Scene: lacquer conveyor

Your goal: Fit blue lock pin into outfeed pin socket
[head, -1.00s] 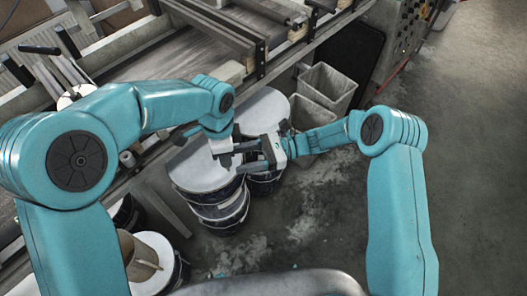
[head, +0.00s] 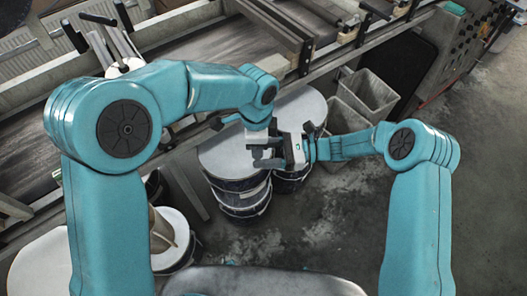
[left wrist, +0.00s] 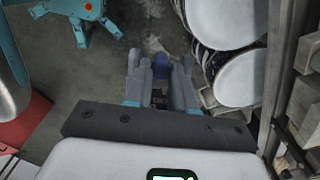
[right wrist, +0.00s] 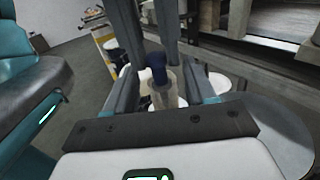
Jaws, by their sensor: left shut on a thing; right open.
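The blue lock pin shows as a rounded blue end (left wrist: 161,63) between the fingertips of my left gripper (left wrist: 160,75), which is shut on it. In the right wrist view the blue pin (right wrist: 156,68) hangs below the left gripper's dark fingers, between the spread fingers of my right gripper (right wrist: 158,88). My right gripper is open; I cannot tell whether it touches the pin. In the head view the left gripper (head: 260,148) and right gripper (head: 272,156) meet above the drums, and the pin is hidden. I cannot make out the outfeed pin socket.
White-topped drums (head: 222,158) stand beneath the grippers. The conveyor (head: 190,58) runs along the back, with dark upright handles (head: 100,22) at its left. Grey bins (head: 368,92) and a control cabinet (head: 470,35) stand to the right. Open floor lies at the right front.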

